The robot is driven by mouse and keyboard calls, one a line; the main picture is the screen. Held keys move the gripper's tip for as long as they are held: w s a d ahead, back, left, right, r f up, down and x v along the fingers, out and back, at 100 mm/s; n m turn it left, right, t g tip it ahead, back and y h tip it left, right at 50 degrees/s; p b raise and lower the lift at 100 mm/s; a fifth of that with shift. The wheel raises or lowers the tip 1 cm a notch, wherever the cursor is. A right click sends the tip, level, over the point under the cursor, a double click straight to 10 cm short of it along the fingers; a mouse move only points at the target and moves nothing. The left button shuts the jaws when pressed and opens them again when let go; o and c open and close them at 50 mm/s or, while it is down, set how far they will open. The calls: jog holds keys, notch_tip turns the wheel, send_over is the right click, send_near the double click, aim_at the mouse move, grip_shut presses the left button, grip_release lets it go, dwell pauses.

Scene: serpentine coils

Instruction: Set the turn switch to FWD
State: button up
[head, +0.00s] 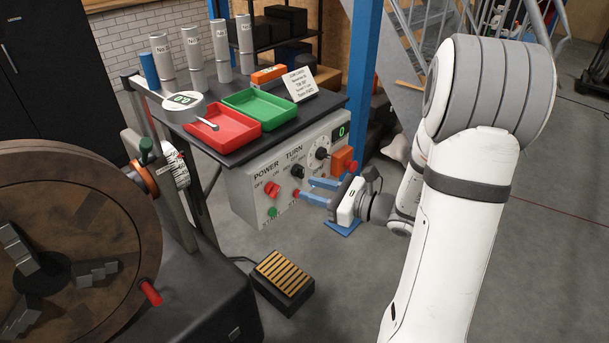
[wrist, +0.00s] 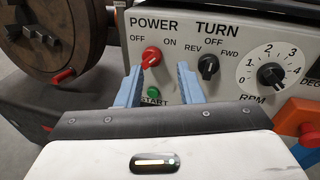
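The turn switch (wrist: 208,66) is a black knob under the TURN label, with REV at its left, OFF above and FWD at its right. Its grip looks near upright, toward OFF. It also shows on the grey panel in the head view (head: 297,171). My gripper (wrist: 159,69) is open, its two blue fingers apart and nothing held between them. The red POWER knob (wrist: 151,56) shows between the fingertips, and the turn switch lies just right of the right finger. In the head view, my gripper (head: 302,187) reaches toward the panel front from the right; contact cannot be told.
A green START button (wrist: 153,93) is below the POWER knob. The RPM dial (wrist: 270,76) and an orange block (wrist: 298,117) are at the right. A red tray (head: 222,128) and green tray (head: 260,108) sit above the panel. A foot pedal (head: 284,277) lies on the floor.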

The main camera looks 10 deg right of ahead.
aim_at(303, 170)
jog(key=w+d+f+m+t+h, duration=0.2)
jog(key=w+d+m+t, duration=0.1)
jog(key=d+m, duration=0.15)
jog(key=x, duration=0.7)
jog(key=shift+w+b, duration=0.15)
jog(key=shift+b, duration=0.25)
jog(key=shift+c, duration=0.3)
jog(key=shift+d, duration=0.1)
grip_shut()
